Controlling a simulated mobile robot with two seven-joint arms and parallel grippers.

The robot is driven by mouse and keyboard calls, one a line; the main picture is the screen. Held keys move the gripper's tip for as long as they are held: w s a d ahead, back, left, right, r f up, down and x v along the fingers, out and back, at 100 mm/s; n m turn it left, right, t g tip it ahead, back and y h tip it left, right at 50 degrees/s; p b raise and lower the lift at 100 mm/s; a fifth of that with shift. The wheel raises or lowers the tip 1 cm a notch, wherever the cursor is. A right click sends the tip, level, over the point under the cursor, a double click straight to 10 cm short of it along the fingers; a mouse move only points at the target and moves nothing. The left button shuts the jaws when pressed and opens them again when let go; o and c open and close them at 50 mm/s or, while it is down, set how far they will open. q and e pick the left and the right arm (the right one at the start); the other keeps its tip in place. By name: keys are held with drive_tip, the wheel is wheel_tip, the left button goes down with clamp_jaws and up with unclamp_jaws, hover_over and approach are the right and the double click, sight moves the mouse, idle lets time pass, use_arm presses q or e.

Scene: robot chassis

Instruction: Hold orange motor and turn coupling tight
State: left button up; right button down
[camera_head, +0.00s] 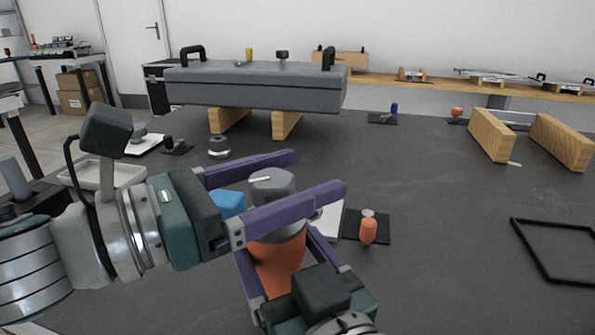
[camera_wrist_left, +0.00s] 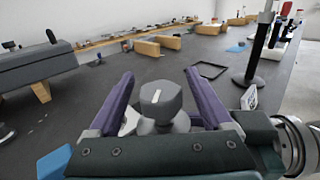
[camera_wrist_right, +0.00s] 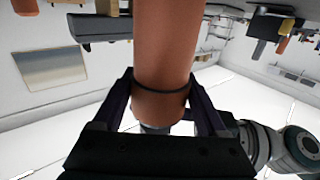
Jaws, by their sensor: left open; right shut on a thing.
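The orange motor (camera_head: 277,262) stands in front of me, with my right gripper (camera_head: 290,258) shut on its body from below; its orange cylinder fills the middle of the right wrist view (camera_wrist_right: 165,60). The grey coupling (camera_head: 272,183) with a white mark sits on top of the motor. It also shows in the left wrist view (camera_wrist_left: 161,101). My left gripper (camera_head: 320,172) is open, with one purple finger on each side of the coupling. Both fingers look apart from it. The motor's lower end is hidden in the head view.
A grey chassis (camera_head: 255,88) rests on wooden blocks at the back. A blue block (camera_head: 228,203) lies behind my left gripper. A small orange-handled tool (camera_head: 368,229) stands on a black pad. A black frame (camera_head: 555,252) lies at right. The table's middle right is clear.

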use_arm(q)
drive_tip(key=shift+w+d, duration=0.2)
drive_tip(key=shift+d, duration=0.15)
drive_tip(key=shift+c, duration=0.4)
clamp_jaws()
drive_tip(key=shift+g, duration=0.3)
drive_tip(key=m+g, duration=0.1)
drive_tip(key=m+g+h, duration=0.1)
drive_tip(key=g, duration=0.1)
drive_tip(key=shift+s+d+m+g+h, duration=0.1)
drive_tip(key=shift+s+m+g+h, duration=0.05)
drive_tip(key=shift+m+g+h, duration=0.2)
drive_tip(key=shift+s+m+g+h, duration=0.3)
drive_tip(key=shift+m+g, duration=0.65)
drive_tip(key=shift+g, duration=0.5)
drive_tip(key=shift+s, duration=0.1)
